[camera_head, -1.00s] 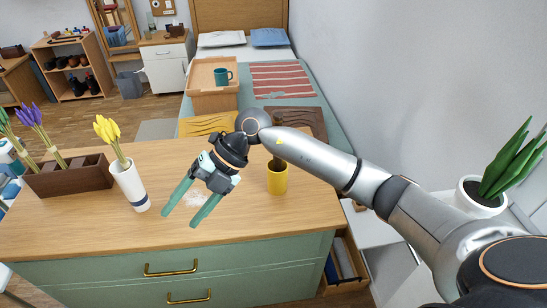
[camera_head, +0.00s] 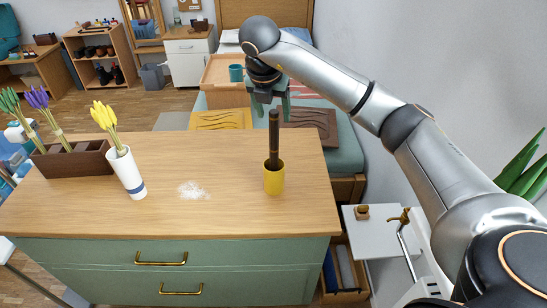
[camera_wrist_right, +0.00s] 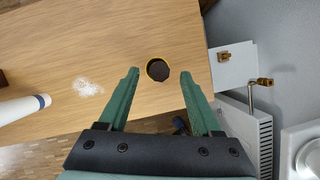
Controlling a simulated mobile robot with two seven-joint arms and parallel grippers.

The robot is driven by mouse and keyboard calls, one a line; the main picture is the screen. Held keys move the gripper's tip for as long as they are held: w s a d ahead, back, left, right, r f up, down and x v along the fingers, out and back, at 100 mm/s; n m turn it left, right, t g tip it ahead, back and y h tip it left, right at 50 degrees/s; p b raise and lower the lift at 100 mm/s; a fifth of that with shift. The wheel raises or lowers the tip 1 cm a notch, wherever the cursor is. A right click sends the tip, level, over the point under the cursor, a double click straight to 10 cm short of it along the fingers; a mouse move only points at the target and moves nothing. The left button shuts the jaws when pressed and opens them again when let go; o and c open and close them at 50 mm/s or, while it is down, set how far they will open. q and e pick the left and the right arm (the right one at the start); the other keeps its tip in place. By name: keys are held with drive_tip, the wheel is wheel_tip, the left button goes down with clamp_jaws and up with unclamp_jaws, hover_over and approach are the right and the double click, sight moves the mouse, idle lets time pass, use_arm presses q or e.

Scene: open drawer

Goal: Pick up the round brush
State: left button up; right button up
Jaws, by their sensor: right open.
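A dark, upright brush (camera_head: 274,138) stands in a yellow cup (camera_head: 274,180) near the right end of the wooden counter. Its lower end is hidden inside the cup. In the right wrist view the brush (camera_wrist_right: 158,70) shows from above as a dark round end within the cup's yellow rim. My right gripper (camera_head: 270,112) is open and empty, pointing down just above the brush's top. In the wrist view its two green fingers (camera_wrist_right: 158,75) lie on either side of the brush, apart from it. My left gripper is not in view.
White powder (camera_head: 193,189) lies mid-counter. A small white table (camera_head: 372,235) stands off the right edge.

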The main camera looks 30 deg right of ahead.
sight(275, 130)
drive_tip(key=x, duration=0.8)
drive_tip(key=shift+s+a+p, duration=0.1)
drive_tip(key=shift+a+p, duration=0.1)
drive_tip(key=shift+p, duration=0.1)
clamp_jaws()
